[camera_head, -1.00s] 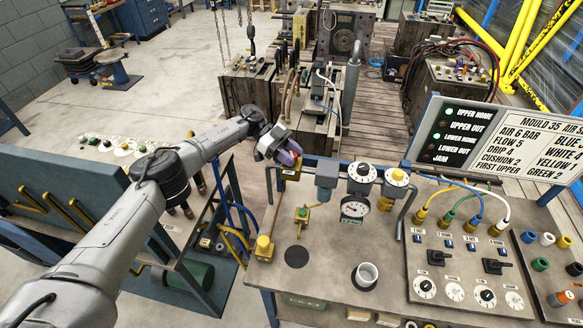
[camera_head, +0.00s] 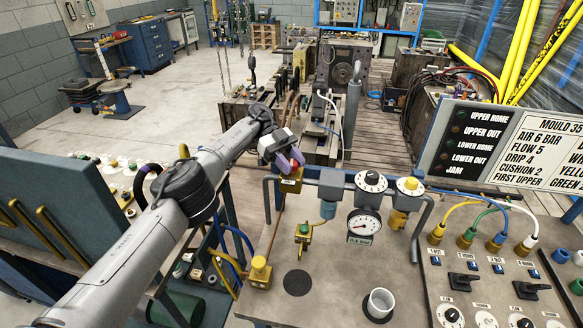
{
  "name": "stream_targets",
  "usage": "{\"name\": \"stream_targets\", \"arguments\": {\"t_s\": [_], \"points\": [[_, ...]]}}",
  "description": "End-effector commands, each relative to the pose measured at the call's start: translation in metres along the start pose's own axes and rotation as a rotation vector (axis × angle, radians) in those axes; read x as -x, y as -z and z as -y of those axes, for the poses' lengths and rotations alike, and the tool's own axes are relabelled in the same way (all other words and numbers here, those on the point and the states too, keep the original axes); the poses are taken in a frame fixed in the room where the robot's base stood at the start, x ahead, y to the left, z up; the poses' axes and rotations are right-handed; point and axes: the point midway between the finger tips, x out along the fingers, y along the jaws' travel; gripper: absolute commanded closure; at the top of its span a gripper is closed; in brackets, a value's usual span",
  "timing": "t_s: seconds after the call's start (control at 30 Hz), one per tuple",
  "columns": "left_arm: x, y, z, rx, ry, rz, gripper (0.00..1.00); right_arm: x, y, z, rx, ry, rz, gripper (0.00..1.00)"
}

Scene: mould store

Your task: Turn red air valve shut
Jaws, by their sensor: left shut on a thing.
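My left gripper (camera_head: 286,161) reaches over the bench's back edge from the left, its purple fingers shut on the red air valve (camera_head: 297,171). Only a small bit of red shows between and below the fingers; the handle's angle is mostly hidden. The valve's brass-coloured body (camera_head: 291,185) sits below the fingers at the left end of the air line. The round white pressure gauge (camera_head: 364,223) hangs right of it; its small reading is too fine to read surely. My right gripper is out of view.
Two regulator knobs (camera_head: 371,181) stand right of the valve on the grey pipe. A white cup (camera_head: 380,303), a yellow button post (camera_head: 260,268) and a small green-topped valve (camera_head: 304,231) are on the bench. The lamp panel (camera_head: 474,139) shows its lamps dark.

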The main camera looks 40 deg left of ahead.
Motion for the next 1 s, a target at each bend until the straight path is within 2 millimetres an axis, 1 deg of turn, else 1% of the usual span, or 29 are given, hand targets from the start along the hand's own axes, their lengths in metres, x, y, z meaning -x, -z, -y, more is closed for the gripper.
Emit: {"name": "stream_targets", "arguments": {"t_s": [0.43, 0.47, 0.7, 0.9, 1.0], "points": [[-0.0003, 0.0011, 0.0001, -0.003, -0.005, -0.001, 0.87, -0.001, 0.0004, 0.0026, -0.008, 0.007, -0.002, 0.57], [-0.0004, 0.0011, 0.0001, -0.003, -0.005, -0.001, 0.61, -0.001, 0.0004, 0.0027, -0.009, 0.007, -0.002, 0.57], [-0.0003, 0.0006, 0.0001, -0.003, -0.005, -0.001, 0.38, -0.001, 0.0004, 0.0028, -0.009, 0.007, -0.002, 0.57], [-0.0001, 0.0003, 0.0, -0.002, -0.004, 0.0, 0.38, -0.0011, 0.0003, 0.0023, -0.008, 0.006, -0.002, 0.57], [0.0033, 0.0, -0.0018, 0.0, 0.0, 0.0, 0.38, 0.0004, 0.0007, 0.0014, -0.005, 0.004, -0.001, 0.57]]}}
